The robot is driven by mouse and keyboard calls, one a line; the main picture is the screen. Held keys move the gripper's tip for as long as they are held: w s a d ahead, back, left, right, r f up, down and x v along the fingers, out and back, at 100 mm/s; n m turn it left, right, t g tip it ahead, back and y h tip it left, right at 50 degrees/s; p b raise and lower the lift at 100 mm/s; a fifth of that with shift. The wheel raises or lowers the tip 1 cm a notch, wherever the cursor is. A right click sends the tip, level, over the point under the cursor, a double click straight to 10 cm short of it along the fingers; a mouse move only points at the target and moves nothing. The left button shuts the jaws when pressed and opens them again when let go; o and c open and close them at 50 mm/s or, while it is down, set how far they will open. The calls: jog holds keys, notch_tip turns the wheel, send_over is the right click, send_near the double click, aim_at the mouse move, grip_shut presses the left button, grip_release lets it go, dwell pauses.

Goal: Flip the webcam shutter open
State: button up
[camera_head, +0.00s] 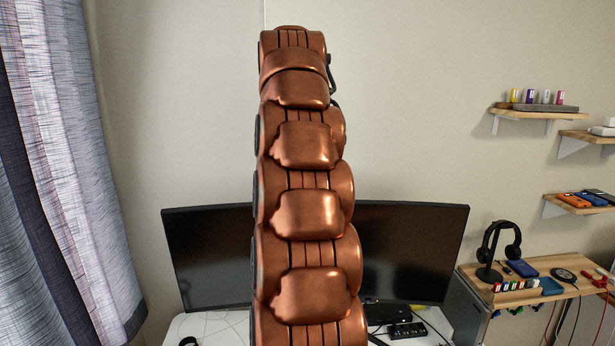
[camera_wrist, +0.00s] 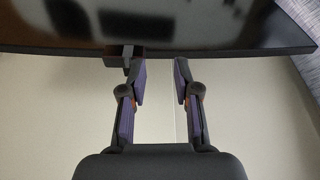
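The webcam (camera_wrist: 116,51) is a small dark block on the edge of a dark monitor (camera_wrist: 230,50) in the wrist view. My gripper (camera_wrist: 160,66) is open and empty, with its two fingers apart and pointing toward the monitor edge. The left fingertip is right beside the webcam in the picture; I cannot tell whether they touch. The right fingertip is clear of it. The shutter's position is too small and dark to tell. In the head view my copper arm covers the middle of the monitors, and neither the webcam nor my fingers can be made out.
Two dark screens, a left monitor (camera_head: 207,262) and a right monitor (camera_head: 415,250), stand on a white desk (camera_head: 205,328). A wooden side desk (camera_head: 530,293) with headphones (camera_head: 497,250) is at the right. Shelves hang above it. A curtain (camera_head: 75,170) hangs at the left.

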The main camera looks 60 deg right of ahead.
jog(key=s+d+r+m, duration=0.1)
jog(key=s+d+r, duration=0.2)
jog(key=d, duration=0.2)
jog(key=x, duration=0.8)
jog(key=shift+w+h+p, duration=0.15)
jog(key=shift+h+p, duration=0.15)
jog(key=shift+h, duration=0.1)
jog(key=shift+a+f, duration=0.1)
jog(key=shift+c, duration=0.2)
grip_shut()
dwell(0.4)
